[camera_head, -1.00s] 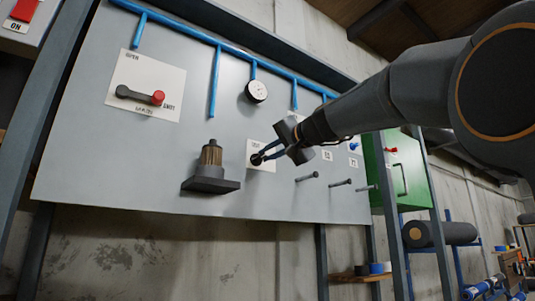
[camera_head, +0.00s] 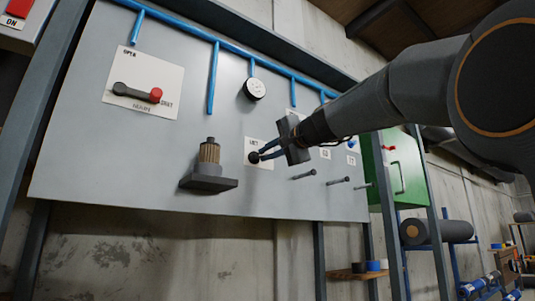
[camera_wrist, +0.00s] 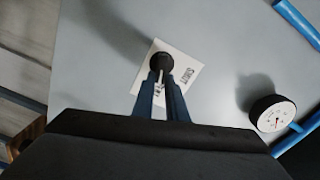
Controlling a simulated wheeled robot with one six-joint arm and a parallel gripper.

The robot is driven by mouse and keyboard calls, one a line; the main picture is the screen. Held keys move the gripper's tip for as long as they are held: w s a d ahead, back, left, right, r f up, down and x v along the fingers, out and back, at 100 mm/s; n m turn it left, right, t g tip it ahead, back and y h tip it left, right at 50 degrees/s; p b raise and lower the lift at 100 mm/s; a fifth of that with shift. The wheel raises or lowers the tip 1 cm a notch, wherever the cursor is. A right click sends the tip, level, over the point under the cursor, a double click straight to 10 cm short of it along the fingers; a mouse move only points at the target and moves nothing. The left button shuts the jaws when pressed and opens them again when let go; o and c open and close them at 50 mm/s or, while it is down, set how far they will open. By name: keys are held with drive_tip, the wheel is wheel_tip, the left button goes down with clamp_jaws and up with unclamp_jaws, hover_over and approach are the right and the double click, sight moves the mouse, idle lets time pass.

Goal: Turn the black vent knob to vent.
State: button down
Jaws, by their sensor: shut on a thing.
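The black vent knob (camera_head: 254,157) sits on a small white label plate (camera_head: 262,164) on the grey panel. My gripper (camera_head: 263,155) reaches it from the right, with its two dark blue fingers at the knob. In the wrist view the round black knob (camera_wrist: 161,61) is at the fingertips, and my gripper (camera_wrist: 160,76) is shut on it. A pale slim strip shows between the fingers just below the knob. The plate's lettering (camera_wrist: 168,77) is partly covered by the fingers, and I cannot read which setting the knob points at.
A round gauge (camera_head: 254,89) is above the knob. A filter-like cylinder on a dark bracket (camera_head: 209,163) stands out at its left. Several pegs (camera_head: 304,175) stick out to the right. A red-tipped main lever (camera_head: 137,93) is at upper left.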

drive_tip(key=c, duration=1.8)
unclamp_jaws()
drive_tip(key=shift+o, duration=0.2)
drive_tip(key=shift+s+d, duration=0.1)
drive_tip(key=b+v, duration=0.3)
drive_tip(key=v, duration=0.4)
drive_tip(key=shift+s+d, duration=0.15)
drive_tip(key=shift+s, duration=0.1)
